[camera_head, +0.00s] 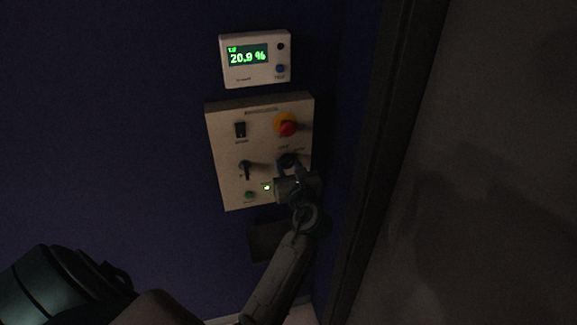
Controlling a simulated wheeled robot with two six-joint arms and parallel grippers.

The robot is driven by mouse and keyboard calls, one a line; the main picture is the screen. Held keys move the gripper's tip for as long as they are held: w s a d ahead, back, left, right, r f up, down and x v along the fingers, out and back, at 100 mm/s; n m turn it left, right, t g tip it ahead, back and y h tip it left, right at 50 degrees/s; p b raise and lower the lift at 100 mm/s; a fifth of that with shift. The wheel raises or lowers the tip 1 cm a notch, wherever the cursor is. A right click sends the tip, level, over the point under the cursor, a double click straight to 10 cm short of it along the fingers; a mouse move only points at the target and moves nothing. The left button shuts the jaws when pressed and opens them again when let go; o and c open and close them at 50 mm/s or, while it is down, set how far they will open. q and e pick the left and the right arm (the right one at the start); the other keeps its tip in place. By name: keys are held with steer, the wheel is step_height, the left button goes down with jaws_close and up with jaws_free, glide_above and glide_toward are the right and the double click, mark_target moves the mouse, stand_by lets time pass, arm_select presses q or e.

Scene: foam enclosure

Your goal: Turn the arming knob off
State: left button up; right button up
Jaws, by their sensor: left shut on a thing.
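The beige control panel (230,201) is mounted on the dark blue wall. The arming knob (289,157), a dark knob, is on its right side below the red button; its small labels are too blurred to read. My left gripper (289,167) reaches up from below and is shut on this knob. The fingers and wrist hide much of the knob, so its exact angle cannot be told. My right gripper is not in view.
A red button (287,128) on a yellow ring sits just above my left gripper. A black switch (240,130), a dark lever knob (245,168) and a green light (249,195) are to the left. A display (248,56) reading 20.9 % hangs above. A dark frame (385,130) stands close at right.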

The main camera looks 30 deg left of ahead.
arm_select(q)
steer(key=shift+c, duration=1.2)
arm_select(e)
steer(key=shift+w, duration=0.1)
